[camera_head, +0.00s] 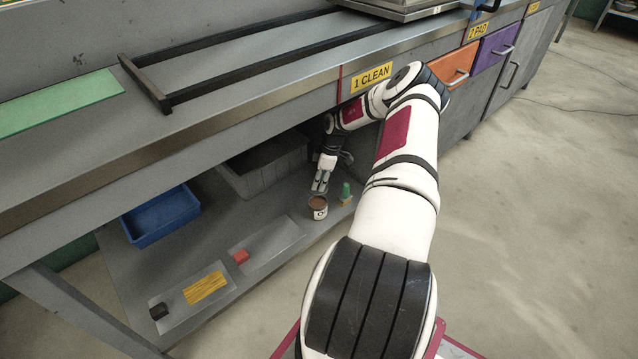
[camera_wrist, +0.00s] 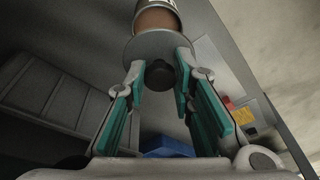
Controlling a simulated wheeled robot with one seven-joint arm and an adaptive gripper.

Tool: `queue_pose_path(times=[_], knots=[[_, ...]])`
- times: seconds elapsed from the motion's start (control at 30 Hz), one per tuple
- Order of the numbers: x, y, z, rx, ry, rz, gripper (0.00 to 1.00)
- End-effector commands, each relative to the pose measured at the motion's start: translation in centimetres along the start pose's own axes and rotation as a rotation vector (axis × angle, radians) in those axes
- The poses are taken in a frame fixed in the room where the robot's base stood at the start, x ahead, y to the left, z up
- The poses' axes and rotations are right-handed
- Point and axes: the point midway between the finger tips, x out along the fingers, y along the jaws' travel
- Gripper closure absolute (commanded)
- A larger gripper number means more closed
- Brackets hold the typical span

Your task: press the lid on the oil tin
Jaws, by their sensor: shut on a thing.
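The oil tin (camera_head: 320,212) is a small round can with a pale label and a brown top, upright on the lower shelf. In the wrist view the tin (camera_wrist: 157,18) shows at the top edge, partly behind the lid. The lid (camera_wrist: 150,47) is a grey disc with a black knob. My gripper (camera_wrist: 160,72) is shut on the lid, its teal-padded fingers either side of the knob. In the head view my gripper (camera_head: 320,182) is just above the tin. I cannot tell whether the lid touches the tin.
A small green-topped item (camera_head: 346,190) stands right of the tin. A grey crate (camera_head: 265,168) is behind, a blue bin (camera_head: 160,217) at left. The counter (camera_head: 215,125) overhangs the shelf.

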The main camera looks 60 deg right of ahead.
Motion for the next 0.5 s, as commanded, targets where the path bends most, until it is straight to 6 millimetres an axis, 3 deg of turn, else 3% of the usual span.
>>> queue_pose_path(times=[0.5], knots=[[2.2,0.1,0.6,0.001,0.000,-0.001,1.00]])
